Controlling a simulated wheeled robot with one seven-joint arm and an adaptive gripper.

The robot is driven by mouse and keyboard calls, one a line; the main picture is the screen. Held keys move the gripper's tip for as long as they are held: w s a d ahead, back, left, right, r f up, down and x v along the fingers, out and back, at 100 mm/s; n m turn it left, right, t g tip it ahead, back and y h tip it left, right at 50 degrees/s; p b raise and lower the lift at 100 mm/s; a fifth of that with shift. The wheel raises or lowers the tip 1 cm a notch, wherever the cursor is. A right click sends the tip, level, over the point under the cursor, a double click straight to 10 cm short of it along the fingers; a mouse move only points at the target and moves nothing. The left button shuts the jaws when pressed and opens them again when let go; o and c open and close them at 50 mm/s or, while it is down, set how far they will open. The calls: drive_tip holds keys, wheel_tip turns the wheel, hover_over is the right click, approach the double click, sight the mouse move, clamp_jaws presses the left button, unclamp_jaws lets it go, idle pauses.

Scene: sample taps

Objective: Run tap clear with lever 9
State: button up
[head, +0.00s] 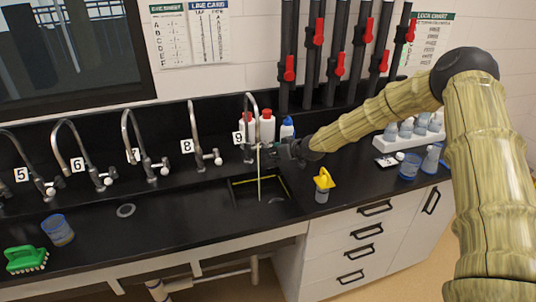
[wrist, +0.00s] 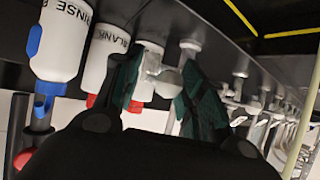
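Tap 9 (head: 250,122) is a tall curved metal tap at the back of the counter, marked by a "9" label (head: 238,138). A thin, pale yellowish stream (head: 259,178) falls from its spout into the dark sink (head: 283,207). The stream also shows at the right of the wrist view (wrist: 304,118). My gripper (head: 277,150) is just right of tap 9's base. In the wrist view its green fingers (wrist: 163,88) are apart, with the tap's pale lever knob (wrist: 167,80) between them. I cannot tell whether either finger touches the knob.
White bottles with red caps (head: 267,126) and a blue-topped rinse bottle (head: 287,128) stand close behind my gripper. Tap 8 (head: 196,135) and more taps line the left. A yellow-topped container (head: 323,185) stands right of the sink.

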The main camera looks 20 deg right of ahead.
drive_tip(key=shift+w+d+b, duration=0.3)
drive_tip(key=shift+w+d, duration=0.05)
drive_tip(key=shift+d, duration=0.3)
drive_tip(key=shift+w+d+b, duration=0.3)
drive_tip(key=shift+d, duration=0.4)
drive_tip(key=shift+w+d+b, duration=0.3)
drive_tip(key=shift+w+d, duration=0.05)
drive_tip(key=shift+d, duration=0.3)
drive_tip(key=shift+a, duration=0.15)
idle(1.9)
drive_tip(key=shift+s+a, duration=0.45)
drive_tip(key=shift+a, duration=0.45)
drive_tip(key=shift+s+a, duration=0.4)
drive_tip(key=shift+a, duration=0.5)
drive_tip(key=shift+s+a, duration=0.45)
drive_tip(key=shift+a, duration=0.45)
drive_tip(key=shift+r, duration=0.1)
drive_tip(key=p+v, duration=0.3)
drive_tip(key=v, duration=0.4)
